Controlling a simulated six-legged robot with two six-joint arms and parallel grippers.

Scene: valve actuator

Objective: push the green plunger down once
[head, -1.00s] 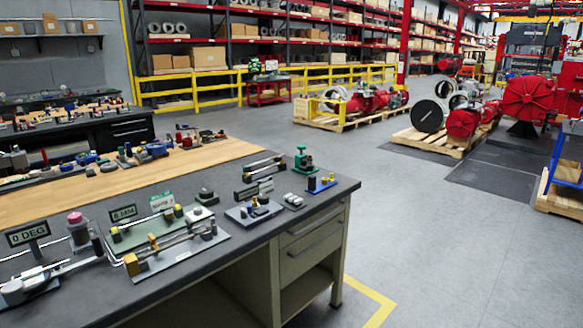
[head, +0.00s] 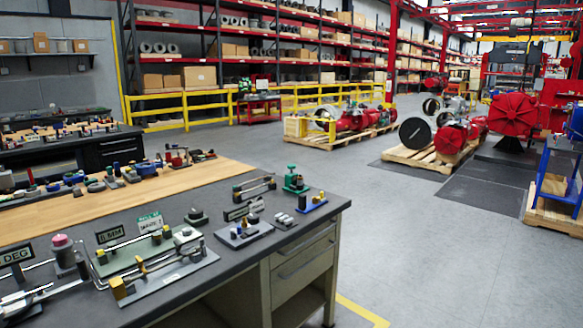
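A device with a green plunger (head: 294,178) stands upright near the far right corner of the grey workbench (head: 330,207) in the head view. Its top is green and it sits on a small green base. Nothing touches it. Neither of my grippers is in view.
Fixtures with rods and blocks (head: 160,268) fill the bench left of the plunger. A blue-based fixture (head: 312,204) stands close beside it. Open grey floor (head: 430,250) lies right of the bench. Pallets with red valve actuators (head: 350,122) stand farther back.

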